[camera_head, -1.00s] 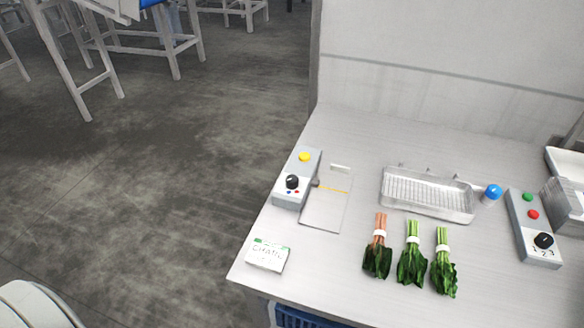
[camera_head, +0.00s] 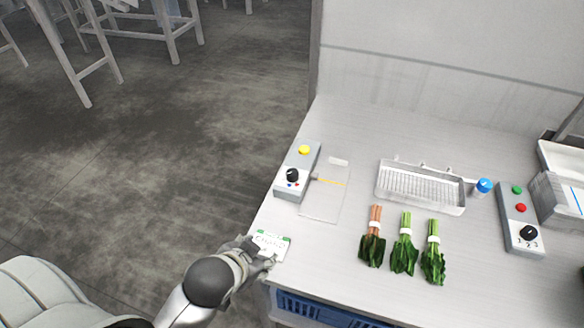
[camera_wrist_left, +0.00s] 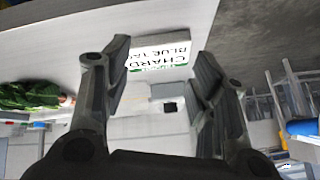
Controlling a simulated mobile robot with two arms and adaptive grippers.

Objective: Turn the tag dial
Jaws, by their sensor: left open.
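A grey control box (camera_head: 298,171) with a yellow button stands at the table's left edge. A black dial (camera_head: 292,175) sits on its near end, with small blue and red marks below it. A second black dial (camera_head: 528,232), marked with numbers, is on another grey box at the right. My left gripper (camera_head: 258,250) is at the table's front left corner, nearer than the first dial and apart from it. In the left wrist view its fingers (camera_wrist_left: 160,85) are spread and empty. A white card (camera_head: 272,243) lies by the fingers, partly hidden. My right gripper is out of view.
A clear flat plate (camera_head: 322,203) lies beside the left box. Several leafy bunches (camera_head: 404,256), a wire-bottomed tray (camera_head: 420,207) and a blue-capped item (camera_head: 484,187) stand to the right.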

